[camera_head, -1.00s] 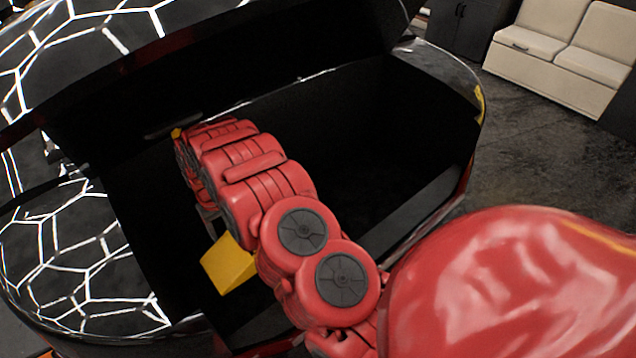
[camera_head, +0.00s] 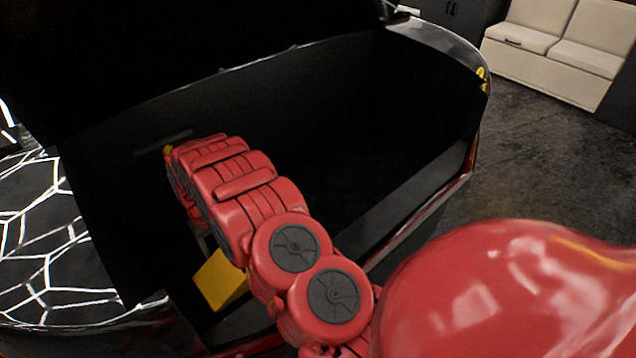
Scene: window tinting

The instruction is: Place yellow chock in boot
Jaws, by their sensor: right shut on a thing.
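The yellow chock (camera_head: 220,280) is partly hidden behind my red right arm, at the lower left of the boot opening. My right gripper (camera_head: 207,248) points down behind the arm. Only a small grey part of it shows, and it is shut on the chock. The boot (camera_head: 330,120) of the car is open and its inside is very dark. The chock is seen over the near left part of the opening. I cannot tell its height above the boot floor. My left gripper is not in view.
The boot's near sill (camera_head: 410,215) runs along the right of the arm. Black car bodywork with white hexagon lines (camera_head: 50,250) is on the left. A cream bench (camera_head: 560,55) stands at the back right, with bare dark floor (camera_head: 545,150) before it.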

